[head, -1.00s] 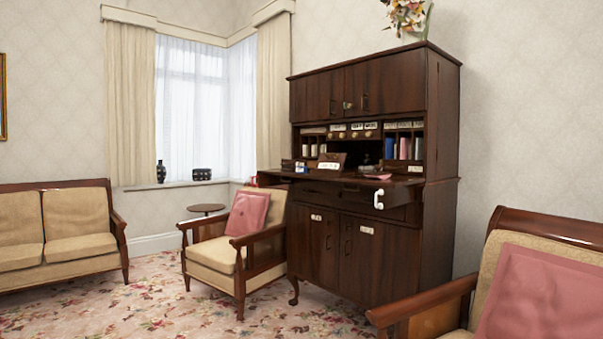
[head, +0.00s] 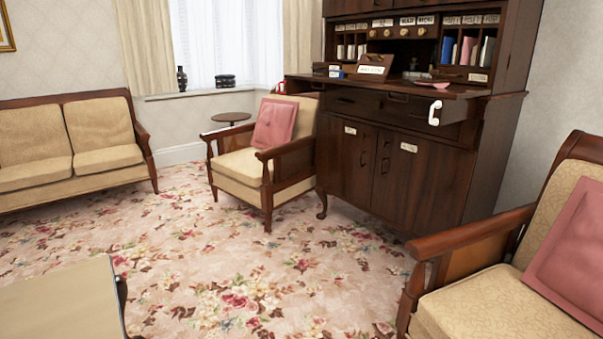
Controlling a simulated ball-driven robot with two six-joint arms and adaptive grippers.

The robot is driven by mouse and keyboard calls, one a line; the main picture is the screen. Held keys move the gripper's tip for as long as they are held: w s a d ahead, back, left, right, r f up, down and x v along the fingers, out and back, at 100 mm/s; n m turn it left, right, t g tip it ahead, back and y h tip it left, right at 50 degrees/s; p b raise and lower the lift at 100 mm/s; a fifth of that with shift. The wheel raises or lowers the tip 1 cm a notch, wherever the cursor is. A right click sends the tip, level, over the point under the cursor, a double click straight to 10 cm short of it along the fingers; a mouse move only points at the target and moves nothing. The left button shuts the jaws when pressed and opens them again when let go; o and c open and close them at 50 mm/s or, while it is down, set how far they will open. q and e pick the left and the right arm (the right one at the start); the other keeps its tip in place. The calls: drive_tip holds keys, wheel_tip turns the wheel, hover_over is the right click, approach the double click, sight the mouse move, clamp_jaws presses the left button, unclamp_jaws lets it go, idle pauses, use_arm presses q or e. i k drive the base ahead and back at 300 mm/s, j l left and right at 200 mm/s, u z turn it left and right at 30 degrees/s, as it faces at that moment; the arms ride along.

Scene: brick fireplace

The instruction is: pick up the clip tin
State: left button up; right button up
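I cannot make out a thing that is clearly the clip tin. Small items stand on the open desk shelf of the dark wooden cabinet (head: 345,148). Among them are a wooden box with a white label (head: 376,64), a small blue and white item (head: 336,71) and a flat pink item (head: 432,83). They are too small to tell whether one is the tin. Neither of my grippers is in view.
An armchair with a pink cushion (head: 235,166) stands left of the cabinet, and another armchair (head: 500,300) at the right front. A sofa (head: 70,150) is at the left. A beige surface (head: 60,305) fills the lower left corner. Flowered carpet (head: 250,270) lies open between.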

sight(333, 73)
drive_tip(key=i, duration=0.8)
drive_tip(key=i+z, duration=0.15)
drive_tip(key=i, duration=0.65)
drive_tip(key=i+j, duration=0.2)
drive_tip(key=i, duration=0.55)
drive_tip(key=l+z, duration=0.05)
